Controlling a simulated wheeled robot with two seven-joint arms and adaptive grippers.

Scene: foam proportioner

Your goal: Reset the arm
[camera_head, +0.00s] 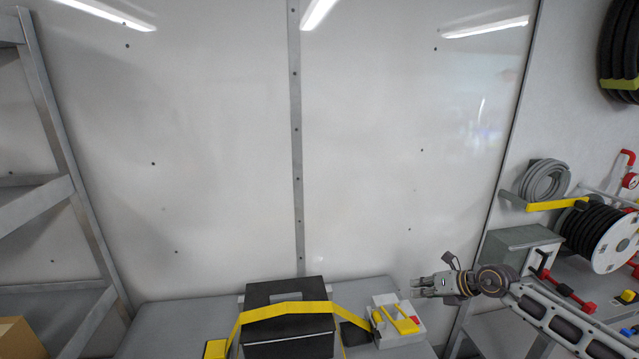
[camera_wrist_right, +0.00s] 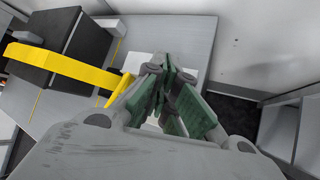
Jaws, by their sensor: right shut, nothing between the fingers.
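My right gripper (camera_head: 424,286) comes in from the right in the head view, its fingers pointing left. It is in front of the white wall, near the right end of the grey bench. In the right wrist view its fingers (camera_wrist_right: 168,80) are closed together with nothing between them. My left gripper does not show in either view.
A black box (camera_head: 287,290) with a yellow strap (camera_head: 285,311) stands on the grey bench (camera_head: 185,315). A white device with a yellow handle (camera_head: 400,318) sits beside it, close to my right gripper. A hose reel (camera_head: 605,238) and grey cabinet (camera_head: 520,243) are at right. A metal frame (camera_head: 50,115) stands left.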

